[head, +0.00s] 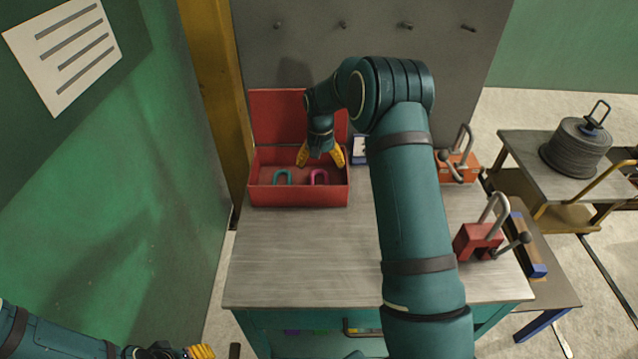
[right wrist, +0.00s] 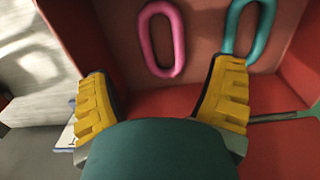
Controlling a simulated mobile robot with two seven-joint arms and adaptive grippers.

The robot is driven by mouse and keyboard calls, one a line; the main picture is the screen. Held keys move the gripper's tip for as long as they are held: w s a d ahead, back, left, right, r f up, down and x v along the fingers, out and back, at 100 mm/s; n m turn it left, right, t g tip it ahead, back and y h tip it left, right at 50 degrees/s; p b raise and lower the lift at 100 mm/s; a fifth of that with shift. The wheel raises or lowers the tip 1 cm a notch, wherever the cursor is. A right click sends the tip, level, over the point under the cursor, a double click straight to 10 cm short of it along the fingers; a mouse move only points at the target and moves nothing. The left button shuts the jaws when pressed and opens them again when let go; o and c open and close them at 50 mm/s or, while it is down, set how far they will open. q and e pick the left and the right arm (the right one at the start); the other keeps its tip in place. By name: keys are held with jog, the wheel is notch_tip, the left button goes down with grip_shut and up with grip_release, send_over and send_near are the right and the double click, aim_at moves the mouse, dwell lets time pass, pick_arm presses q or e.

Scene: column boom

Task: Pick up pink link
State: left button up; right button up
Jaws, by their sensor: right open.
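The pink link (head: 318,177) lies in the open red box (head: 300,196) on the bench, to the right of a teal link (head: 283,177). My right gripper (head: 321,158) is open and empty, pointing down over the box just behind the pink link. In the right wrist view the pink link (right wrist: 161,39) is a whole elongated ring beyond the gap between the open yellow fingers (right wrist: 163,100), and the teal link (right wrist: 249,30) is past the right finger. My left gripper (head: 203,351) shows only partly at the bottom edge, and its fingers are cut off.
The box's raised lid (head: 278,118) stands behind my right gripper. Orange (head: 455,166) and red (head: 478,240) clamp-like fixtures stand at the bench's right. The bench top (head: 300,255) before the box is clear. A cart (head: 540,160) carries a grey weight stack (head: 576,148).

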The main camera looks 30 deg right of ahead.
aim_at(319, 181)
jog(key=shift+a+f+b, duration=0.2)
jog(key=shift+f+b, duration=0.2)
jog(key=shift+f, duration=3.1)
jog(key=c, duration=1.1)
jog(key=shift+r, duration=0.2)
notch_tip(319, 181, up, 10)
jog(key=shift+f+p, duration=0.1)
jog(key=shift+p, duration=0.5)
jog(key=shift+c, duration=0.2)
